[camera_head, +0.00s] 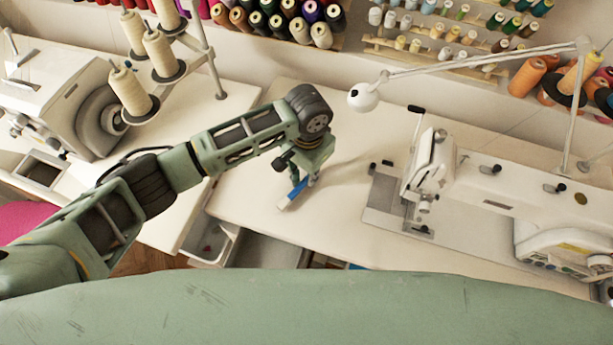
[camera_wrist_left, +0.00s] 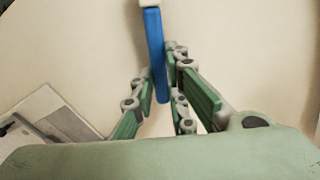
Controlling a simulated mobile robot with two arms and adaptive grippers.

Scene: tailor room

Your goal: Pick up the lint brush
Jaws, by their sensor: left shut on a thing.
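The lint brush (camera_head: 293,193) shows as a blue handle with a pale end, over the white table under my left gripper. In the left wrist view the blue handle (camera_wrist_left: 154,45) runs up between the green fingers, with its pale end at the top edge. My left gripper (camera_head: 301,181) points down at the table and is shut on the handle. The fingers also show in the left wrist view (camera_wrist_left: 160,73), one on each side of the handle. I cannot tell whether the brush touches the table. My right gripper is not in view.
A white sewing machine (camera_head: 470,185) stands on the table to the right, with a lamp (camera_head: 364,97) above. Another machine (camera_head: 70,95) and thread cones (camera_head: 129,92) are at the left. An open drawer (camera_head: 212,243) sits below the front edge. Table around the gripper is mostly clear.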

